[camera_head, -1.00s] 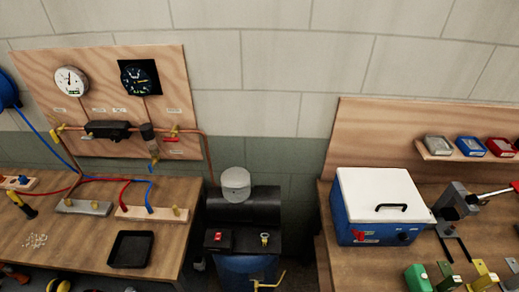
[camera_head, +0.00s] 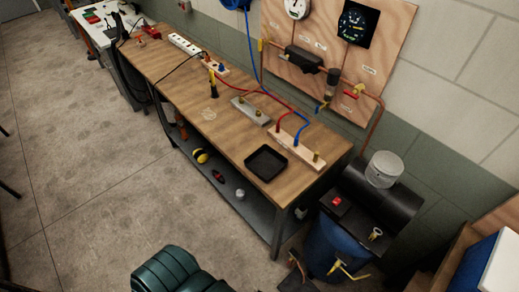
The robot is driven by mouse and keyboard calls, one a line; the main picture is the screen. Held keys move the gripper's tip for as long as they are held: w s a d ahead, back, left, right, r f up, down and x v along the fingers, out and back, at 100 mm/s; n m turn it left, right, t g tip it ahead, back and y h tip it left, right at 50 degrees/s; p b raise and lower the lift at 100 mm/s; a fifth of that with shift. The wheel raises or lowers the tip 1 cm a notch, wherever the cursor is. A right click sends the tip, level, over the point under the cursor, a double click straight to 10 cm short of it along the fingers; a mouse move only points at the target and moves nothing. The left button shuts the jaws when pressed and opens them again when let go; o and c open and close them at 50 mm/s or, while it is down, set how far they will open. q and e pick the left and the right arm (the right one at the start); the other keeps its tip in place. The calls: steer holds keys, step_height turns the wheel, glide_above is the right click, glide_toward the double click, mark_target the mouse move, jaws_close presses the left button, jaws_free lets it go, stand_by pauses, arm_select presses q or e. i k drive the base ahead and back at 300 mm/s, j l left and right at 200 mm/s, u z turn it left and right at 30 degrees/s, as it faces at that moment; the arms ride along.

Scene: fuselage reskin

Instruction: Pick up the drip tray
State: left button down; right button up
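The drip tray, a shallow black square tray (camera_head: 266,163), lies flat on the wooden workbench (camera_head: 225,135) in the head view, close to the bench's front edge and near its right end. It looks empty. Neither of my grippers shows in this view, and nothing touches the tray from above.
Behind the tray lie a wooden block with fittings (camera_head: 296,148), a grey metal bar (camera_head: 251,111) and red and blue hoses. A compressor with a blue tank (camera_head: 335,245) stands right of the bench. A dark green ribbed object (camera_head: 175,272) is at the bottom. Open floor (camera_head: 110,170) lies left.

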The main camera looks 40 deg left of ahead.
mark_target(265, 163)
steer(key=k+u, duration=0.1)
steer(key=u, duration=0.65)
steer(key=k+u, duration=0.15)
steer(key=u, duration=0.2)
